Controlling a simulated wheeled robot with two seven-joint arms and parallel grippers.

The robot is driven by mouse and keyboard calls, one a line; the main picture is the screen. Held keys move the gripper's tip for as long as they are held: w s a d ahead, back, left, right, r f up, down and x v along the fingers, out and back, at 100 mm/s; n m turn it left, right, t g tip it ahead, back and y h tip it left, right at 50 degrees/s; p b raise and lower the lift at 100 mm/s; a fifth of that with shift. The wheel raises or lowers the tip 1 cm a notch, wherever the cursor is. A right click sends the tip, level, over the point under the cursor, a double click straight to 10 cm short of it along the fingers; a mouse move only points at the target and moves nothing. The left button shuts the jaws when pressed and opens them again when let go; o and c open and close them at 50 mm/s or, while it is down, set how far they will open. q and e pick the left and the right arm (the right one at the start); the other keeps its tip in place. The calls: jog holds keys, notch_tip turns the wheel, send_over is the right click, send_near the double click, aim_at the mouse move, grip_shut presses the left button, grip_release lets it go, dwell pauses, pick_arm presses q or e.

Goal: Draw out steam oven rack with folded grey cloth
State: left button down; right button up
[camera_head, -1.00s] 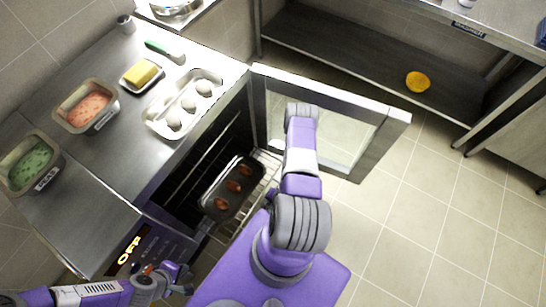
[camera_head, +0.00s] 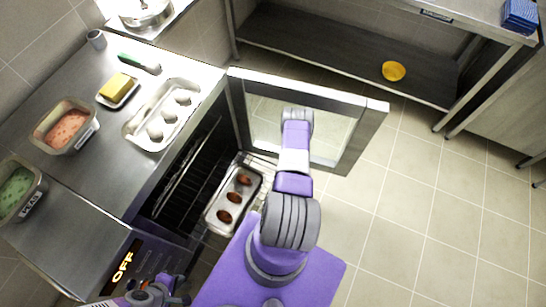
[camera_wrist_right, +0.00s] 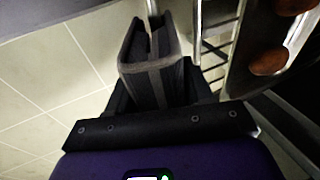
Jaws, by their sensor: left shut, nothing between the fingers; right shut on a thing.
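The steam oven stands open, its glass door (camera_head: 362,140) swung out to the right. The wire rack (camera_head: 258,160) juts out of the cavity, bearing a metal tray with three brown pieces (camera_head: 212,222). In the right wrist view, the rack's bar and wires (camera_wrist_right: 196,30) run just right of my fingers. My right gripper (camera_wrist_right: 153,75) is shut on the folded grey cloth (camera_wrist_right: 150,50), beside the rack's front. Whether the cloth wraps the bar is unclear. My right arm hides this gripper in the head view. My left gripper (camera_head: 180,291) is shut and empty below the oven's display.
The steel counter (camera_head: 95,170) holds a tray of white rounds (camera_head: 140,127), butter (camera_head: 115,87), a pink tub (camera_head: 68,128) and a green tub (camera_head: 17,190). A yellow bowl (camera_head: 393,71) sits on the back shelf. The floor at right is clear.

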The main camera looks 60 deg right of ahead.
jog(key=shift+p+v, duration=1)
jog(key=shift+p, duration=0.1)
dwell(1.1)
jog(key=shift+s+d+r+p, duration=0.15)
jog(key=shift+s+r+p, duration=0.1)
jog(key=shift+r+p, duration=0.2)
dwell(0.8)
jog(key=shift+w+r+p, duration=0.1)
jog(key=shift+r+p, duration=0.25)
dwell(0.6)
jog(key=shift+r, duration=0.1)
jog(key=shift+r+p, duration=0.25)
jog(key=shift+p, duration=0.1)
jog(key=shift+d+p+v, duration=0.15)
jog(key=shift+p+v, duration=0.75)
jog(key=shift+v, duration=0.2)
jog(key=shift+d+p+v, duration=0.1)
jog(key=shift+p+v, duration=0.8)
jog(key=shift+v, duration=0.15)
